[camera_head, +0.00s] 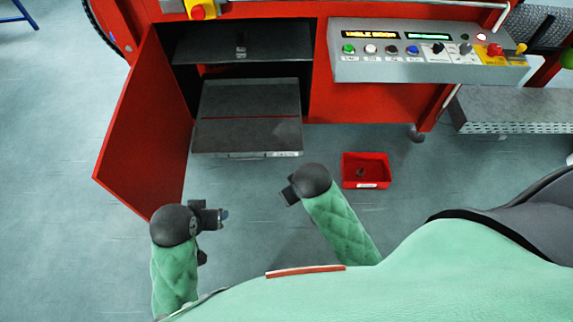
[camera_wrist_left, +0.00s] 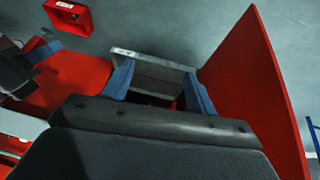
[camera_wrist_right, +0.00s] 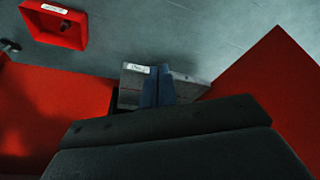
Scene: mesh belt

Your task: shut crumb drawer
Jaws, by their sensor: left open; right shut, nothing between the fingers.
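The crumb drawer (camera_head: 248,135) is a flat grey tray pulled out of the lower part of the red machine's open cabinet, with a small handle and a label on its front edge. It also shows in the left wrist view (camera_wrist_left: 150,58) and the right wrist view (camera_wrist_right: 131,84). My left gripper (camera_head: 224,215) is open and empty, in front of the drawer and to its left. Its blue fingers (camera_wrist_left: 160,90) show apart in its wrist view. My right gripper (camera_head: 288,192) is shut and empty, in front of the drawer's right part and apart from it. Its fingers (camera_wrist_right: 158,85) are together.
The red cabinet door (camera_head: 145,125) stands open at the left of the drawer. A red bin (camera_head: 366,171) with a small dark item sits on the floor at the right. A control panel (camera_head: 430,55) with buttons juts out above it. Grey floor in front is free.

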